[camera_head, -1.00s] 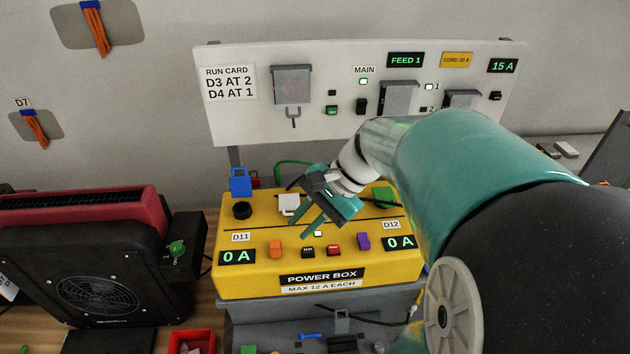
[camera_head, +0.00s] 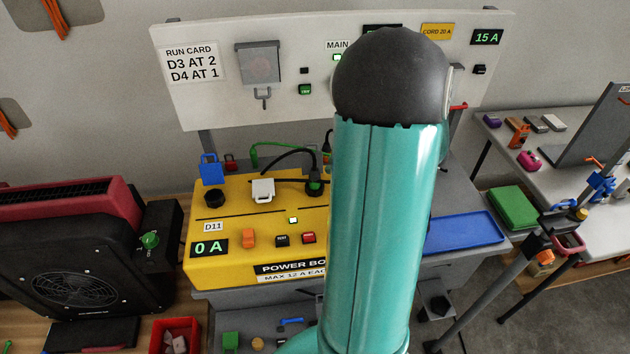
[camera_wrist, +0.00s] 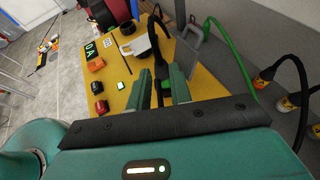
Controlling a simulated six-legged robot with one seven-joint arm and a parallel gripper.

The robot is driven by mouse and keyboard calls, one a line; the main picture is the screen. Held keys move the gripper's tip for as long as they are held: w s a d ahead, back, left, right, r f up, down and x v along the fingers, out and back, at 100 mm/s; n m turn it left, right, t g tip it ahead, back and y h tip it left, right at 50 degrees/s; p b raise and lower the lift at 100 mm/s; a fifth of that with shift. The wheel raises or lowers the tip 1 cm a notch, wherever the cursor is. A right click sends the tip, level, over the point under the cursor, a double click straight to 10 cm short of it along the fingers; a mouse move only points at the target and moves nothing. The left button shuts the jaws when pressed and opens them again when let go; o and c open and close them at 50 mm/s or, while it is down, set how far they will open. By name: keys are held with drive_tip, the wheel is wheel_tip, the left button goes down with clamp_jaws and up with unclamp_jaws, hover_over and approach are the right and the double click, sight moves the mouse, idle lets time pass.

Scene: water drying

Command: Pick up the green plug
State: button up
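My gripper (camera_wrist: 162,92) shows in the wrist view with its two teal fingers apart over the yellow power box (camera_wrist: 122,98). Between and beyond the fingers a black cord runs down to a dark plug with a bit of green (camera_wrist: 165,86), mostly hidden. I cannot tell if the fingers touch it. In the head view a dark plug with some green (camera_head: 315,184) sits on top of the power box (camera_head: 205,262), beside my arm. My arm hides the gripper and the right part of the box there.
A green cord (camera_head: 270,147) loops behind. The panel (camera_head: 215,110) stands at the back. A blue tray (camera_head: 462,232) lies on the right.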

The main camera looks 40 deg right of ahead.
sight(315, 176)
drive_tip(key=shift+x, duration=1.15)
drive_tip(key=x, duration=0.5)
drive_tip(key=shift+w+a+f, duration=0.15)
drive_tip(key=shift+w+a, duration=0.05)
drive_tip(key=shift+w, duration=0.05)
drive_tip(key=shift+c, duration=0.4)
clamp_jaws()
